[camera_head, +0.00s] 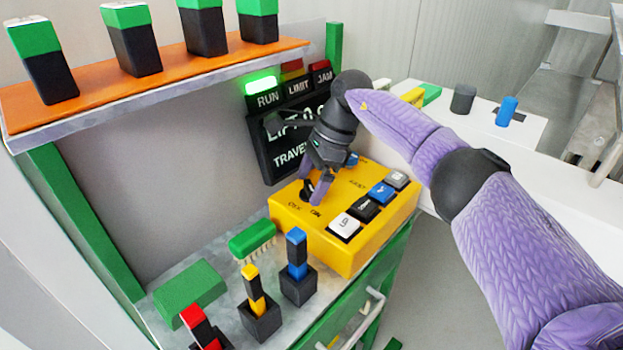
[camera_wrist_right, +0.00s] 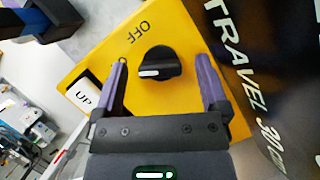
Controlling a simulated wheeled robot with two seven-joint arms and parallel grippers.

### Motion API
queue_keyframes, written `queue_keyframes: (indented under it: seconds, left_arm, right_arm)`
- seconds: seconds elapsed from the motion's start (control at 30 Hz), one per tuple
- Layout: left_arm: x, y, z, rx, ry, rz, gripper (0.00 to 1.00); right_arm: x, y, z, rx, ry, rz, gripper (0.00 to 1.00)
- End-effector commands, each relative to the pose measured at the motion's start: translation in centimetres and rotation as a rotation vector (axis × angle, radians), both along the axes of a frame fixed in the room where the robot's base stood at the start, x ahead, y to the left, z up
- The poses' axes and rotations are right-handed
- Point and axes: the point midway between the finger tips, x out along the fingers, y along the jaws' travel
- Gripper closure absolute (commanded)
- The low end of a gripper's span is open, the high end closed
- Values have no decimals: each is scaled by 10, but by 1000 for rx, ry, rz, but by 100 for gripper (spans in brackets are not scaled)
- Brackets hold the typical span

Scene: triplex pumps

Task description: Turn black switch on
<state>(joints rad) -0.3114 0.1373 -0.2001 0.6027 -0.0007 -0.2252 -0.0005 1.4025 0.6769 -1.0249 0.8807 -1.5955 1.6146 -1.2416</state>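The black switch is a rotary knob (camera_wrist_right: 158,64) with a white mark on a yellow control box (camera_head: 350,255). In the right wrist view the mark points left, toward the finger. An OFF label shows above the knob there; the ON label is largely hidden by the left finger, though both labels show in the head view. My right gripper (camera_head: 318,180) is open over the box, and in the wrist view its fingers (camera_wrist_right: 162,82) stand on either side of the knob with gaps. In the head view the knob is partly hidden by the fingers. My left gripper is out of view.
Several buttons, including a white UP button (camera_head: 344,225), sit right of the knob. A black display (camera_head: 295,125) with a lit green RUN lamp (camera_head: 261,84) stands behind. A green brush (camera_head: 252,240) and colored handles in black holders are left of the box.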

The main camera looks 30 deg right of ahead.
Motion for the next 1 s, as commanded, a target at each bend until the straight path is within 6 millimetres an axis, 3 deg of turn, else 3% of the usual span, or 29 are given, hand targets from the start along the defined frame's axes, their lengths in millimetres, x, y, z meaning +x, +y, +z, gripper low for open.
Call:
queue_keyframes:
  seconds: [0.17,0.4,0.57,0.8,1.0]
  left_arm:
    - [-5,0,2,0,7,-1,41]
    - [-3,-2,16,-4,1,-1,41]
    - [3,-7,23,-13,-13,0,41]
    - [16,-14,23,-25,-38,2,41]
    - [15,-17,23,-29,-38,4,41]
  right_arm:
    - [0,-2,4,0,-1,-1,6]
    - [-3,-23,60,0,-5,-4,6]
    - [-6,-34,87,1,-3,-1,6]
    - [-6,-38,92,0,0,1,6]
    - [-6,-38,91,0,0,0,6]
